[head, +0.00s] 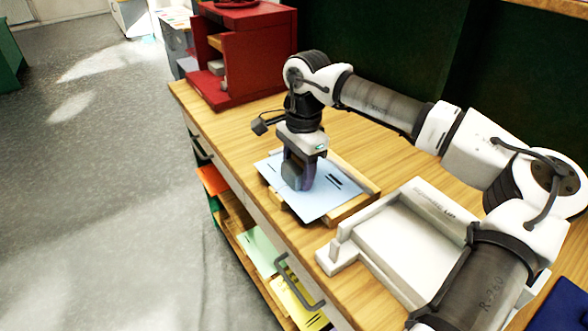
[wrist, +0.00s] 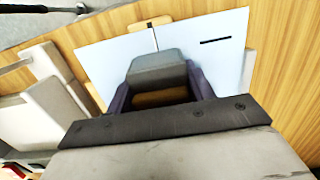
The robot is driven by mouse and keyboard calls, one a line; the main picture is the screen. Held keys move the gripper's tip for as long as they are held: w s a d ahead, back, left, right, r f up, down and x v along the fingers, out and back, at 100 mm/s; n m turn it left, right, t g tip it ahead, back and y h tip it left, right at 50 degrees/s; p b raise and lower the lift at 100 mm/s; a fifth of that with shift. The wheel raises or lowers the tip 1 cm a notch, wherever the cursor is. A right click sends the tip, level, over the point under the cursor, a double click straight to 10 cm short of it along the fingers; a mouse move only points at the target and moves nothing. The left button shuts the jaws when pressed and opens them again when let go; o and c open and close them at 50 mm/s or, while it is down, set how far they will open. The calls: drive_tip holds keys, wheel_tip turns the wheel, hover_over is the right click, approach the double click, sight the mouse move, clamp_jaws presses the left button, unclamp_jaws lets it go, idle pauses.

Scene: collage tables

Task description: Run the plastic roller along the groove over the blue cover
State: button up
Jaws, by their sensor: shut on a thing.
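The pale blue cover (head: 322,203) lies flat over a wooden board (head: 357,205) on the table, and it fills the upper part of the wrist view (wrist: 105,65). A short dark line (wrist: 155,38), perhaps the groove, runs from the cover's edge towards the held thing. My gripper (head: 298,184) points down over the cover. Its dark fingers are shut on a grey, rounded block (wrist: 157,68), which I take to be the plastic roller. The block's underside is hidden, so I cannot tell whether it touches the cover.
A white tray (head: 345,252) with raised walls stands right of the board. A red open cabinet (head: 262,55) stands at the table's far end. A dark blue item (head: 562,308) lies at lower right. Shelves with coloured sheets (head: 262,250) sit below the table's left edge.

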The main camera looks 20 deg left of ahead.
sight(322, 170)
drive_tip(key=shift+w+d, duration=0.4)
drive_tip(key=shift+w, duration=0.15)
drive_tip(key=shift+w+d, duration=0.6)
drive_tip(key=shift+w, duration=0.15)
drive_tip(key=shift+w+d, duration=0.6)
drive_tip(key=shift+w, duration=0.1)
drive_tip(key=shift+w+p, duration=0.1)
drive_tip(key=shift+p, duration=0.2)
drive_tip(key=shift+w+d, duration=0.55)
drive_tip(key=shift+w, duration=0.05)
